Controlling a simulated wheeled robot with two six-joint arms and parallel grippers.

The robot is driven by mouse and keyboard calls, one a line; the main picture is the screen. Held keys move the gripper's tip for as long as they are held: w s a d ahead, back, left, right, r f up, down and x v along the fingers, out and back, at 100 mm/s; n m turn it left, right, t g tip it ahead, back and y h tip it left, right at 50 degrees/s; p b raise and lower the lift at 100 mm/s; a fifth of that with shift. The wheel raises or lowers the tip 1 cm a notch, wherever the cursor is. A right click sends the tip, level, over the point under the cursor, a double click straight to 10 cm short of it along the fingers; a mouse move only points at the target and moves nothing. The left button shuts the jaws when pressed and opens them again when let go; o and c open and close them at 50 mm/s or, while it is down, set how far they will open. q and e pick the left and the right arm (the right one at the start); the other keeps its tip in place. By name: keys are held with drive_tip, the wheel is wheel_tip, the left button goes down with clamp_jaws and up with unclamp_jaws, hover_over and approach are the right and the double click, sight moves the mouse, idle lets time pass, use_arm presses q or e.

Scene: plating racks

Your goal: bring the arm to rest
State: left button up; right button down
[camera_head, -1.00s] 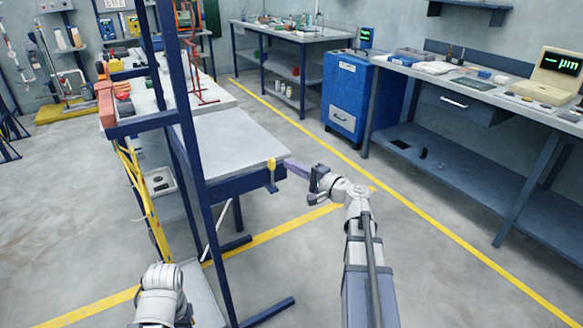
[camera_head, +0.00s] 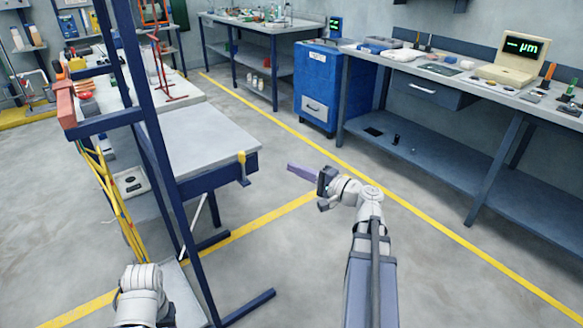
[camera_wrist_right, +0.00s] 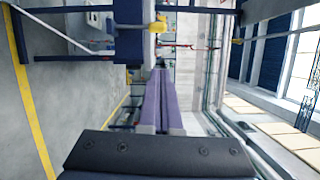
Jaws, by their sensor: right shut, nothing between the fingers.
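My right gripper (camera_head: 290,167) reaches out over the floor in the middle of the head view, just right of the grey-topped blue bench's corner. Its long purple fingers are together with nothing between them. In the right wrist view the two fingers (camera_wrist_right: 160,98) lie side by side, pointing away from the camera. A gap of floor shows between the fingertips and the bench in the head view. Part of my left arm shows at the lower left of the head view; its gripper is not visible.
The grey-topped bench (camera_head: 205,140) with a blue frame stands left, a yellow clamp (camera_head: 242,160) on its corner. A blue cabinet (camera_head: 318,85) and a long workbench (camera_head: 440,70) stand at the back and right. The floor (camera_head: 470,270) at right is clear.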

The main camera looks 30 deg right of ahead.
idle(0.4)
drive_tip(key=s+a+f+n+g+y+p, duration=0.15)
drive_tip(key=a+n+g+p, duration=0.4)
drive_tip(key=a, duration=0.75)
drive_tip(key=s+a+f+n+g+p, duration=0.1)
drive_tip(key=a+f+n+g+p, duration=0.35)
drive_tip(key=a, duration=0.85)
drive_tip(key=s+a+r+n+g+h+p, duration=0.2)
drive_tip(key=s+a+n+g+h+p, duration=0.1)
drive_tip(key=s+a+n+h+p, duration=0.1)
drive_tip(key=s+a+r+n+g+h+p, duration=0.2)
drive_tip(key=s+a+n+g+h+p, duration=0.2)
drive_tip(key=s+h+p, duration=0.2)
drive_tip(key=shift+s+a+r+p, duration=0.15)
drive_tip(key=shift+s+r+p, duration=0.25)
drive_tip(key=shift+s, duration=0.8)
drive_tip(key=shift+f, duration=0.1)
